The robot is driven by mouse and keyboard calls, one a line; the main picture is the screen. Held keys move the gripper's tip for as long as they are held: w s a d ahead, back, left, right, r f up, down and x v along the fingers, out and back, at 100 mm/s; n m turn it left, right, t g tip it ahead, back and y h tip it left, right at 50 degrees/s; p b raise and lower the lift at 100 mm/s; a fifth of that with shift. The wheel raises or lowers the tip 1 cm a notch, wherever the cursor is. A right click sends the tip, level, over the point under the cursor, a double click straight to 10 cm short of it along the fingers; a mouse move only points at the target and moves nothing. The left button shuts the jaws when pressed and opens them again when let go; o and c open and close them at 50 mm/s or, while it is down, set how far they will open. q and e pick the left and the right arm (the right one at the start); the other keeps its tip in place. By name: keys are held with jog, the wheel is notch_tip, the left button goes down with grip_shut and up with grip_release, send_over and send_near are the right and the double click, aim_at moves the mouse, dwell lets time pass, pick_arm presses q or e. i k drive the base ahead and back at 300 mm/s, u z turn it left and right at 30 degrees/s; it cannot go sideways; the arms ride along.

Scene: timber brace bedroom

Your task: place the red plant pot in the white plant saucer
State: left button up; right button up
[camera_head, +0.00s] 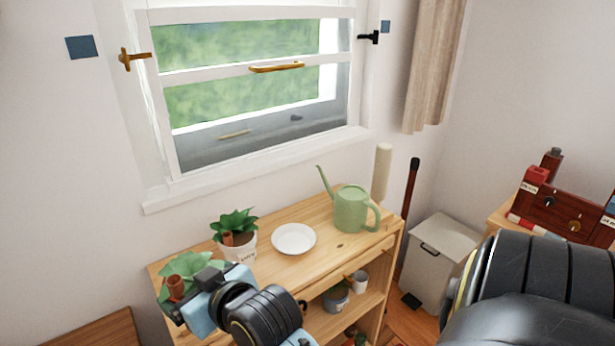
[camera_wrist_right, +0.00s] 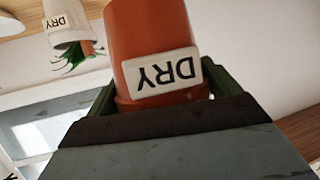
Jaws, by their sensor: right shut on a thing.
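The red plant pot (camera_wrist_right: 150,40), terracotta with a white "DRY" label, fills the upper middle of the right wrist view. My right gripper (camera_wrist_right: 160,100) is shut on it, a finger at each side of its rim. In the head view the right gripper (camera_head: 190,302) is at the shelf unit's left end, with the pot's green plant (camera_head: 190,264) showing beyond it. The pot body is mostly hidden there by the gripper. The white plant saucer (camera_head: 293,239) lies empty on the shelf top, right of the gripper. My left gripper is not in view.
A white pot with a plant (camera_head: 243,254) stands between the gripper and the saucer. A green watering can (camera_head: 350,210) stands right of the saucer. The wooden shelf unit (camera_head: 300,271) stands below the window (camera_head: 250,90). A grey bin (camera_head: 440,262) is to the right.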

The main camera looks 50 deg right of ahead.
aim_at(293, 243)
jog(key=k, duration=0.15)
jog(key=u, duration=1.55)
jog(key=k, duration=1.3)
jog(key=z, duration=1.6)
jog(key=i, duration=1)
jog(key=u, duration=0.05)
